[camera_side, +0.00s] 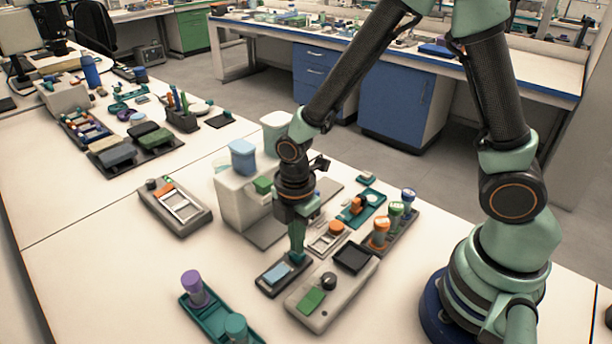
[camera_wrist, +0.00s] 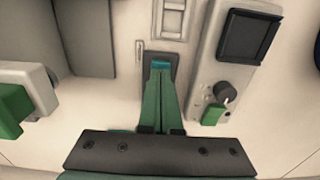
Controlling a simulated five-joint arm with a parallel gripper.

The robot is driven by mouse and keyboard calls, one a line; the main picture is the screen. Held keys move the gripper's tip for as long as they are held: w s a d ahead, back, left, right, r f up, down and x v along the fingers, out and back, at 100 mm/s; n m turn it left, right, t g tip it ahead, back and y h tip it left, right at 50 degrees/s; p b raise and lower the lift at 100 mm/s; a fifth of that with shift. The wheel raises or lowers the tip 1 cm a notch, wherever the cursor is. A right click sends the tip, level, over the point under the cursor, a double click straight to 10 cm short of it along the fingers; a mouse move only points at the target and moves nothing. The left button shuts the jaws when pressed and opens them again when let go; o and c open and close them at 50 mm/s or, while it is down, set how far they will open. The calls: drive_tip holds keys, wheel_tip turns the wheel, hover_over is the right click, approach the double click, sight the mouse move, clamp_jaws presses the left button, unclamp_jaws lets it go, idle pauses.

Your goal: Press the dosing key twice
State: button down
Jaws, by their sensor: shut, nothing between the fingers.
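My gripper (camera_side: 297,256) is shut and empty and points down, its green fingertips over the upper right end of a small dark plate with a light blue key (camera_side: 275,274). No label shows which key is for dosing.
A white machine (camera_side: 237,200) with a green block stands behind my gripper. A rack with orange, green and blue capped vials (camera_side: 390,232) lies to the right. A teal tray (camera_side: 215,318) with purple and teal pieces lies front left. Bare table lies left of the plate.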

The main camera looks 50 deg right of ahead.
wheel_tip(320, 180, up, 12)
drive_tip(key=shift+w, duration=0.25)
idle(0.6)
drive_tip(key=s+d+r+m+t, duration=0.2)
drive_tip(key=d+r+m, duration=0.2)
drive_tip(key=m, duration=0.5)
drive_tip(key=s+d+r+m+t, duration=0.1)
drive_tip(key=d+r+m+t, duration=0.2)
drive_tip(key=m, duration=0.6)
drive_tip(key=shift+s+d+r+t, duration=0.3)
drive_tip(key=shift+s+d+r, duration=0.1)
drive_tip(key=shift+d+r, duration=1)
drive_tip(key=shift+d+f, duration=0.1)
